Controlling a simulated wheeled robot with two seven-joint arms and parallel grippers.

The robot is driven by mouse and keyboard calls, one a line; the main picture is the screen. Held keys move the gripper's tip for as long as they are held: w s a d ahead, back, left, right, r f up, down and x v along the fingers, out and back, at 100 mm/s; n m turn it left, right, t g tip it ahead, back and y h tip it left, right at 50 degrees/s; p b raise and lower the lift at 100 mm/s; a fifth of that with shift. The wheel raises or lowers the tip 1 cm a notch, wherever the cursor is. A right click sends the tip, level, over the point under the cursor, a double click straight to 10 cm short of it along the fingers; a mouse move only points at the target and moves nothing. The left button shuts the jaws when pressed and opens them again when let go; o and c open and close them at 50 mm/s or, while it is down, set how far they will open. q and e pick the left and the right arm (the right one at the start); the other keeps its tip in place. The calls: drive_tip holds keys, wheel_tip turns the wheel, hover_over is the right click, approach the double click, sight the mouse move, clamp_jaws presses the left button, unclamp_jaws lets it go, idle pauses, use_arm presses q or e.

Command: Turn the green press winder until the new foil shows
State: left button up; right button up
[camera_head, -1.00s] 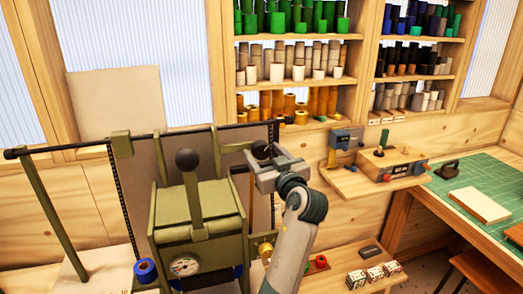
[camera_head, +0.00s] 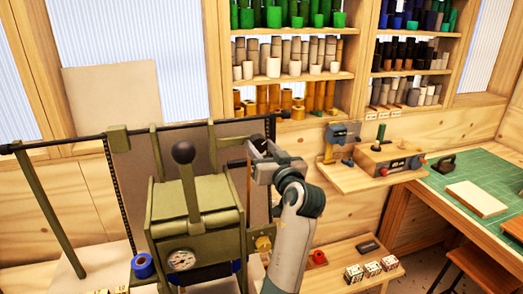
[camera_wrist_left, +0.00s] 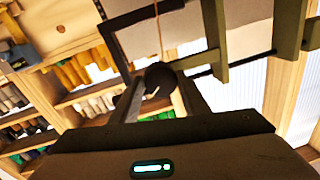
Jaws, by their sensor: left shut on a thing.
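The green press (camera_head: 195,218) stands left of centre in the head view, with an upright lever topped by a black ball (camera_head: 183,152). My left gripper (camera_head: 258,150) is at the upper right of the press, at the right end of its dark top bar. In the left wrist view its jaws (camera_wrist_left: 160,92) are shut around a dark round knob (camera_wrist_left: 160,76), the winder's handle, beside a dark crank arm (camera_wrist_left: 145,14). The jaws partly hide the knob in the head view. A blue roll (camera_head: 143,266) sits at the press's lower left. My right gripper is out of view.
A brass knob (camera_head: 263,243) sits on the press's right side, close to my left forearm. A wall shelf (camera_head: 341,176) with small devices is to the right. A low shelf (camera_head: 333,263) with small boxes lies below. A green mat (camera_head: 495,180) covers the right table.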

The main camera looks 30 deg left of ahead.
use_arm(q)
drive_tip(key=shift+m, duration=1.2)
drive_tip(key=o, duration=1)
drive_tip(key=shift+o, duration=0.3)
drive_tip(key=shift+f, duration=0.1)
